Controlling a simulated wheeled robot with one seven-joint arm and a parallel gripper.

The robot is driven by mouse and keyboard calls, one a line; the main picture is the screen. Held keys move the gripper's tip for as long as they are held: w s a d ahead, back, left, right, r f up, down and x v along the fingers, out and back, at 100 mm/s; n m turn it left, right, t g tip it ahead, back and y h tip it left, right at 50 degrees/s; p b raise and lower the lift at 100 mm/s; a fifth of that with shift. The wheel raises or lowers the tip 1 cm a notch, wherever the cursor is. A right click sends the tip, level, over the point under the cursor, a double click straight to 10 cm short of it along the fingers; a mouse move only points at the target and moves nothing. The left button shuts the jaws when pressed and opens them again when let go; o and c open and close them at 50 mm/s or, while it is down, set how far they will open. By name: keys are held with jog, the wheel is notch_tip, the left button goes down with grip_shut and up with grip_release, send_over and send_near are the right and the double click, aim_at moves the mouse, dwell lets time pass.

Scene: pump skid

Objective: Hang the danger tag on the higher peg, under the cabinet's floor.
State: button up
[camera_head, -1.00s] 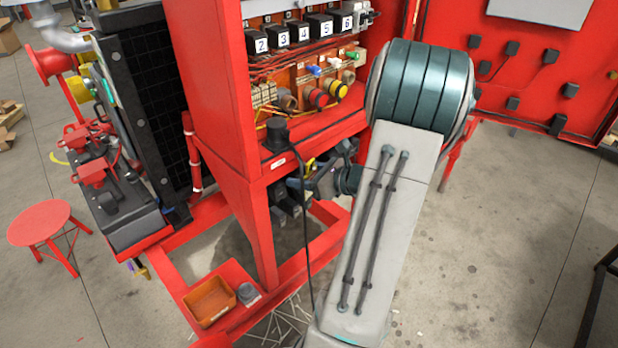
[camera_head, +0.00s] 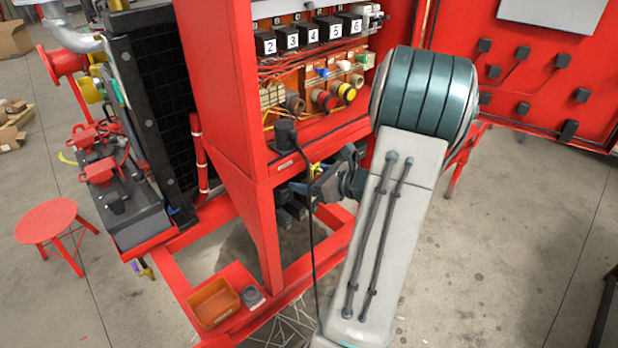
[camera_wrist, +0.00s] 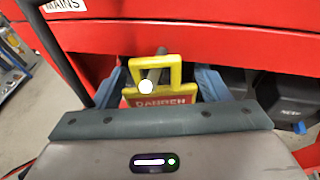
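The yellow danger tag (camera_wrist: 161,99), with a red band lettered DANGER, is between the two blue fingers of my gripper (camera_wrist: 161,86) in the wrist view. A pale round end, seemingly a peg tip (camera_wrist: 146,87), shows at the loop's lower left, with dark rod shapes behind. I cannot tell whether it passes through the loop, or which peg it is.
A black cable (camera_head: 309,230) hangs beside the red post (camera_head: 265,225). Dark boxes (camera_wrist: 270,90) sit under the cabinet, right of my fingers. An orange bin (camera_head: 214,302) stands on the lower red frame. Open floor lies to the right.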

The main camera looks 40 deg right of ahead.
jog(key=shift+o, duration=0.7)
jog(key=shift+s+d+r, duration=0.1)
jog(key=shift+s+d, duration=0.05)
jog(key=shift+s, duration=0.1)
jog(key=b+v, duration=0.1)
jog(key=v, duration=1.2)
jog(key=shift+b, duration=0.3)
jog(key=shift+s, duration=0.15)
